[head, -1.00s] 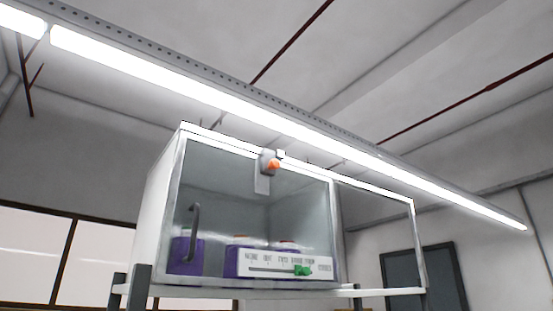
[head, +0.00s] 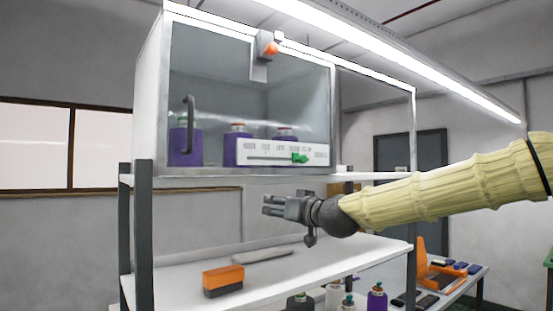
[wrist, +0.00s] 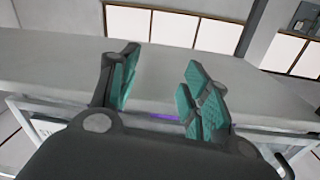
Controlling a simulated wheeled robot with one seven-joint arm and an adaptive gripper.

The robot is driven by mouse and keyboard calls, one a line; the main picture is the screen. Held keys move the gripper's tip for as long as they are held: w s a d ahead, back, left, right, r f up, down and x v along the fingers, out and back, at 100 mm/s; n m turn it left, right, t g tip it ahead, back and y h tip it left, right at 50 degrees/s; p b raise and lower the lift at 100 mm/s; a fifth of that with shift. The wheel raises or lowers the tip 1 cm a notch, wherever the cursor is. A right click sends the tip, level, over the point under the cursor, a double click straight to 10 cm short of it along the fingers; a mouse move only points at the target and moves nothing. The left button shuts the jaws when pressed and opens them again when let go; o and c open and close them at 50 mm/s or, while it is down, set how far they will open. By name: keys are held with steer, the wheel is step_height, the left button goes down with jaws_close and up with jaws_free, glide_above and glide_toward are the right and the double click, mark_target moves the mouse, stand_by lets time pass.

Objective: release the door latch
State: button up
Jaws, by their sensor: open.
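The glass-fronted cabinet (head: 150,90) stands on the upper shelf, its clear door closed, with a dark vertical handle (head: 190,130) at the left. An orange piece (head: 267,46) on a grey bracket sits at the door's top edge. A green tab (head: 299,158) sits toward the right of a slot on a white labelled plate (head: 250,151) low on the door. Which of these is the latch is not certain. My gripper (head: 266,205) is below the upper shelf, pointing left, apart from the door. In the wrist view its teal-padded fingers (wrist: 160,92) are apart and empty.
Purple bottles (head: 185,145) with pale caps stand inside the cabinet. An orange and black block (head: 223,280) and a grey bar (head: 262,255) lie on the lower shelf. A dark post (head: 143,230) stands at the left. An orange holder (head: 425,265) is at the right.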

steer(key=shift+n+t+y, duration=0.4)
steer(key=shift+t+y, duration=0.3)
steer(key=shift+t, duration=0.1)
steer(key=s+r, duration=0.1)
steer(key=r, duration=0.4)
steer(key=s+d+r, duration=0.1)
steer(key=r, duration=0.5)
steer(key=s+r+p, duration=0.1)
steer(key=r, duration=0.4)
steer(key=shift+s+d+r, duration=0.3)
steer(key=shift+s, duration=0.05)
steer(key=n+t+y+p, duration=0.2)
glide_toward(275, 48)
steer(key=p+x, duration=0.4)
steer(key=x, duration=0.5)
steer(key=shift+w+a+r+p, duration=0.1)
steer(key=shift+w+r+p, duration=0.1)
steer(key=shift+p, duration=0.1)
jaws_close()
